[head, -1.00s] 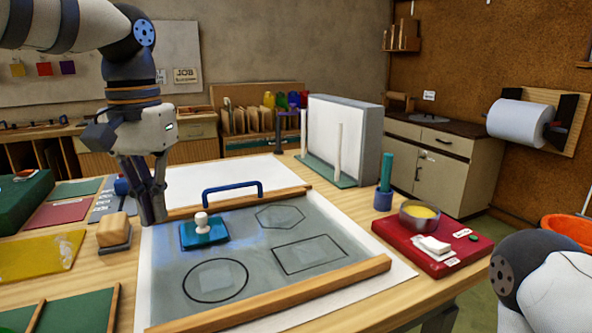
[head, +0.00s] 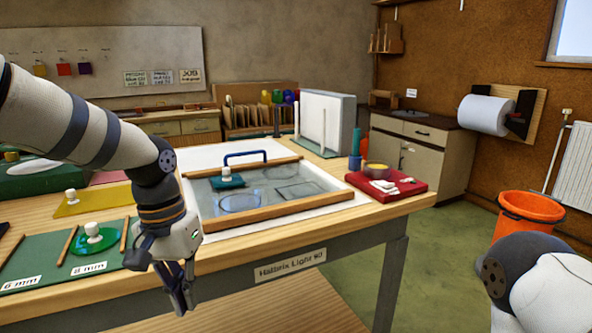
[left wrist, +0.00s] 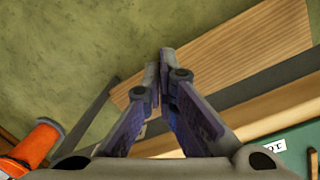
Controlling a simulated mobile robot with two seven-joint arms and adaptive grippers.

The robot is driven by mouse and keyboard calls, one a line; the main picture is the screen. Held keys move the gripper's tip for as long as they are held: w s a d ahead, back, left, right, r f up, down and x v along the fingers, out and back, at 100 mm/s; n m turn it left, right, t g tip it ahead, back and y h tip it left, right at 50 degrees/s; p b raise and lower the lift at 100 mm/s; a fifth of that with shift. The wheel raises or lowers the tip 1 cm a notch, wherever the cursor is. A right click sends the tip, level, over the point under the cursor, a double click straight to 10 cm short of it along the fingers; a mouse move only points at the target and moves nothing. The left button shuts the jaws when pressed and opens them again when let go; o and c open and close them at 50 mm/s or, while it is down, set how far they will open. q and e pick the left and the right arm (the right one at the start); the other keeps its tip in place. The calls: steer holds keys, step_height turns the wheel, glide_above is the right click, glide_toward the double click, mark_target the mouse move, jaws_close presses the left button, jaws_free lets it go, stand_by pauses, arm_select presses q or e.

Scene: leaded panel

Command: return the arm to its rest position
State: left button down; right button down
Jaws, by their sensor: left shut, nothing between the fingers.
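My left gripper (head: 184,305) hangs pointing down in front of the bench's front edge, left of the middle in the head view. Its fingers are shut and empty. In the left wrist view the closed fingertips (left wrist: 158,62) are over the lower wooden shelf (left wrist: 235,55) and the floor, touching nothing. My right gripper is out of sight; only a white and dark part of my right arm shows at the lower right of the head view.
The workbench (head: 330,232) carries a framed light panel (head: 255,187) with a teal block on it. A green board (head: 55,277) with wooden strips lies at the left, near my arm. A red tray (head: 408,190) sits at right. An orange bucket (head: 528,217) stands on open floor.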

arm_select(q)
steer(key=s+d+f+n+g+h, duration=0.1)
steer(key=s+f, duration=0.7)
steer(key=f, duration=0.4)
steer(key=s+f, duration=0.9)
steer(key=f, duration=0.2)
steer(key=s+a+f+y, duration=0.1)
steer(key=s+a+f, duration=0.1)
steer(key=s, duration=0.6)
steer(key=s+a+f+y, duration=0.1)
steer(key=s+a, duration=0.3)
steer(key=s, duration=0.5)
steer(key=shift+f+n, duration=0.4)
steer(key=shift+f, duration=0.25)
